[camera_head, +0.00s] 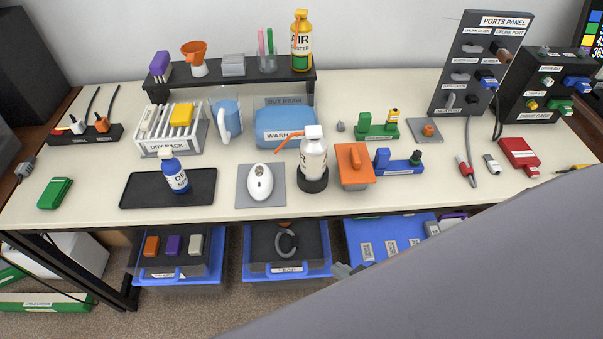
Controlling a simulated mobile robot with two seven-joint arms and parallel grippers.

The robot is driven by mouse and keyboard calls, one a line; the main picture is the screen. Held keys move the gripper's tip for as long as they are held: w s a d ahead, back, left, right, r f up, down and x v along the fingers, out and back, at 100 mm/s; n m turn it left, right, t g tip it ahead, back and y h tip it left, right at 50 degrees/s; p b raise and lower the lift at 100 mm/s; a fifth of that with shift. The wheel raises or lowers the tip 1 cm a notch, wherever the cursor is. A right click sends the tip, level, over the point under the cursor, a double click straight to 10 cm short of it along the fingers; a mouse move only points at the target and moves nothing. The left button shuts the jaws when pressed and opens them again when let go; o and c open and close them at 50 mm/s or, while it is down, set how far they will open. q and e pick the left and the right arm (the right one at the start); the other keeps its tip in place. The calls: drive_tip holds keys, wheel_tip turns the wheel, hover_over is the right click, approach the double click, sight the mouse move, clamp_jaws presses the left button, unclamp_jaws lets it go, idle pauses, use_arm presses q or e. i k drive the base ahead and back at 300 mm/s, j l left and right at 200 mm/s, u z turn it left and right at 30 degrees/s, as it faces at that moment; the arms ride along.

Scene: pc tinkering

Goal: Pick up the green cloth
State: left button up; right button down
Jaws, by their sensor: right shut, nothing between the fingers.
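A green, folded-looking item (55,193), which appears to be the green cloth, lies flat on the left part of the table (95,208), near its front edge. Nothing touches it from above. My left gripper is not in view.
A white rack (168,128) and a wash basin (287,126) stand farther back. Open blue drawers (285,272) stick out below the tabletop.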

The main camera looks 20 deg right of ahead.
sight(54, 193)
drive_tip(key=z, duration=0.4)
drive_tip(key=j+u, duration=0.1)
drive_tip(key=u, duration=1.15)
